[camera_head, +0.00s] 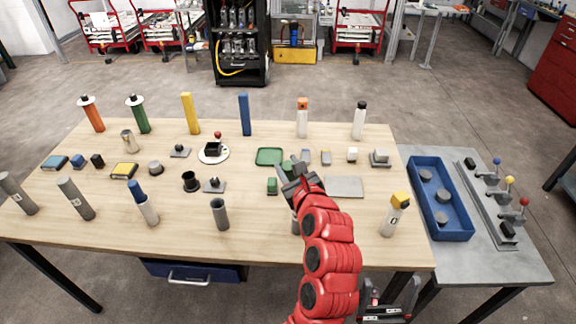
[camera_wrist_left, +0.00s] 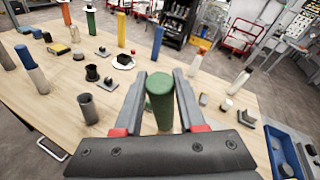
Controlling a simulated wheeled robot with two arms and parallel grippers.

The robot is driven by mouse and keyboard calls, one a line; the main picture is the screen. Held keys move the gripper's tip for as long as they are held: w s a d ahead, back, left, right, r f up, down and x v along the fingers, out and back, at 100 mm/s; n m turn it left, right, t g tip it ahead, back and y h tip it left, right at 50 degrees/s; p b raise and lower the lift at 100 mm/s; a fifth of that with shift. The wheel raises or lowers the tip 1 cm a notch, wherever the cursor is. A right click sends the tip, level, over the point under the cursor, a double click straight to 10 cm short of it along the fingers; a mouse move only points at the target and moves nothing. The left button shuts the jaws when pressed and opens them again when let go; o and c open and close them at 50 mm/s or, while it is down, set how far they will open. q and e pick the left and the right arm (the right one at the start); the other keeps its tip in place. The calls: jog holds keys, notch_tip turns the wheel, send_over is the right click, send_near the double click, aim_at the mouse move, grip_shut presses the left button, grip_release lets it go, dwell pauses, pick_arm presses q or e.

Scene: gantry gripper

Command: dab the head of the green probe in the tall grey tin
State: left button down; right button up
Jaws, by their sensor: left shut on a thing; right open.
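My left gripper (camera_head: 291,178) is shut on the green probe (camera_wrist_left: 162,105). In the left wrist view the probe is a green cylinder between the two fingers. Only a bit of green (camera_head: 287,167) shows beside the gripper in the head view. A tall grey tin (camera_head: 220,214) stands upright near the table's front edge, left of and nearer than the gripper. Its dark open top shows in the left wrist view (camera_wrist_left: 88,107), apart from the probe. My right gripper (camera_head: 388,297) is open at the bottom of the head view, beyond the table's front edge.
A blue-topped pale cylinder (camera_head: 146,204) stands left of the tin. Other grey cylinders (camera_head: 76,198) stand farther left. A grey cylinder (camera_head: 296,223) is partly hidden by my arm. A yellow-topped white bottle (camera_head: 394,216) stands right. A blue tray (camera_head: 464,235) lies on the side table.

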pick_arm(q)
jog(key=shift+f, duration=0.65)
dwell(0.5)
jog(key=shift+s+f+p, duration=0.1)
jog(key=shift+f+p, duration=0.05)
jog(key=shift+p, duration=0.5)
dwell(2.2)
notch_tip(320, 180, up, 2)
jog(key=p, duration=0.2)
jog(key=shift+p, duration=0.4)
notch_tip(320, 180, up, 5)
jog(key=p, duration=0.6)
jog(key=shift+r, duration=0.2)
jog(key=shift+f, duration=0.1)
jog(key=shift+f, duration=0.1)
